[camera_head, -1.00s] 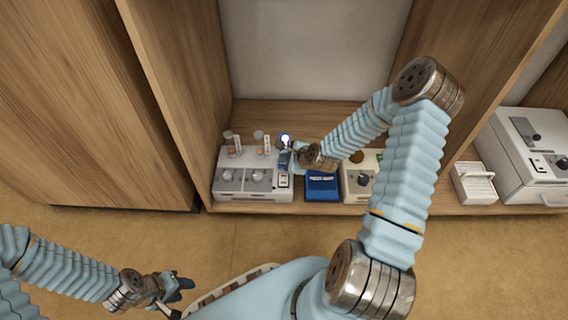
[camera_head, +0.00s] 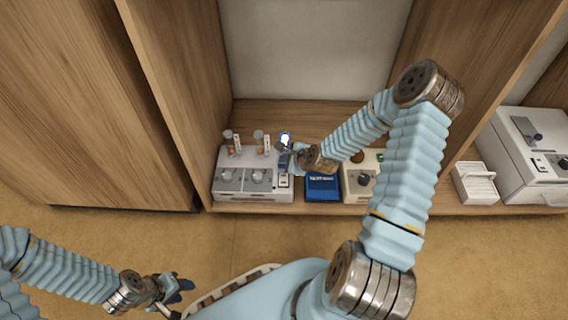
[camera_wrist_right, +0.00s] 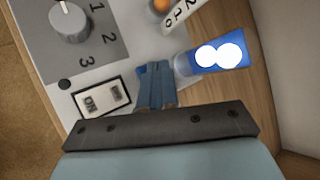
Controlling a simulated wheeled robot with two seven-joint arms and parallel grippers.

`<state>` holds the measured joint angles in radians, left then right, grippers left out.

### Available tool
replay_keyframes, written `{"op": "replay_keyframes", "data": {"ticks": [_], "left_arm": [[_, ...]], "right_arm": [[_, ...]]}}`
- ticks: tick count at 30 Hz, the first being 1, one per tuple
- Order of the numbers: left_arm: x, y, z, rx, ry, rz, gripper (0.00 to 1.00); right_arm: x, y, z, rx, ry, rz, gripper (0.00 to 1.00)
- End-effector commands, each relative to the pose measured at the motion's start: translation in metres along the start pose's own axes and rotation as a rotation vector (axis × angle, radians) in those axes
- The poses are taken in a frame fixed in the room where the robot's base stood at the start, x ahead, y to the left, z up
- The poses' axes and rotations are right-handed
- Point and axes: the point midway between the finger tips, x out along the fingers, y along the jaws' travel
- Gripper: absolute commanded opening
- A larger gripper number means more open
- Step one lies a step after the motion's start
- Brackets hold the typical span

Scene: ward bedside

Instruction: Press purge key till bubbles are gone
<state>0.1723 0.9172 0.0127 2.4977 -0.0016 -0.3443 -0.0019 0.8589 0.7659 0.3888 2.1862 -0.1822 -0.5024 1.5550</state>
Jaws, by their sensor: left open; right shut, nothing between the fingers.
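A white machine (camera_head: 232,161) with two knobs stands on the shelf. In the right wrist view a knob (camera_wrist_right: 69,22) with a numbered dial and an ON switch (camera_wrist_right: 102,98) show on it. A small blue panel (camera_wrist_right: 220,53) carries two bright white round spots; it also shows in the head view (camera_head: 285,137). My right gripper (camera_wrist_right: 155,82) is shut and empty, fingertips over the machine between the switch and the blue panel. No purge key is visible; whether the fingertips touch anything cannot be told. My left gripper (camera_head: 182,285) is open and empty, low over the floor.
Clear cups with orange contents (camera_head: 259,137) stand on the machine's back. A blue box (camera_head: 322,187) and another device with a knob (camera_head: 364,179) are to its right. A white rack (camera_head: 475,184) and a large white unit (camera_head: 522,160) lie further right. Wooden panels flank the bay.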

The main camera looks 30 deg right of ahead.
Motion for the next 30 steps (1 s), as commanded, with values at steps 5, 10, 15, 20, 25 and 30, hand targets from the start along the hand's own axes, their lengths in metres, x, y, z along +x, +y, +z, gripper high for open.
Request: {"op": "replay_keyframes", "data": {"ticks": [5, 10, 15, 20, 25, 30], "left_arm": [[0.0023, -0.0008, 0.0000, 0.000, 0.000, 0.000, 0.43], [0.0039, -0.0015, 0.0001, 0.000, 0.000, 0.000, 0.43], [0.0055, -0.0021, 0.0001, 0.000, 0.000, 0.000, 0.43], [0.0052, -0.0019, 0.0000, 0.000, 0.000, 0.000, 0.43], [0.0047, -0.0017, 0.0001, 0.000, 0.000, 0.000, 0.43], [-0.0006, 0.0002, 0.0000, 0.000, 0.000, 0.000, 0.43]], "right_arm": [[0.0020, 0.0014, -0.0014, 0.001, 0.000, 0.000, 0.00], [0.0034, 0.0024, -0.0024, 0.001, 0.000, 0.000, 0.00], [0.0049, 0.0035, -0.0035, 0.001, 0.000, 0.000, 0.00], [0.0047, 0.0034, -0.0034, 0.001, 0.000, 0.000, 0.00], [0.0042, 0.0031, -0.0032, 0.001, 0.000, 0.000, 0.00], [-0.0009, -0.0004, 0.0003, 0.001, 0.000, 0.000, 0.00]]}}
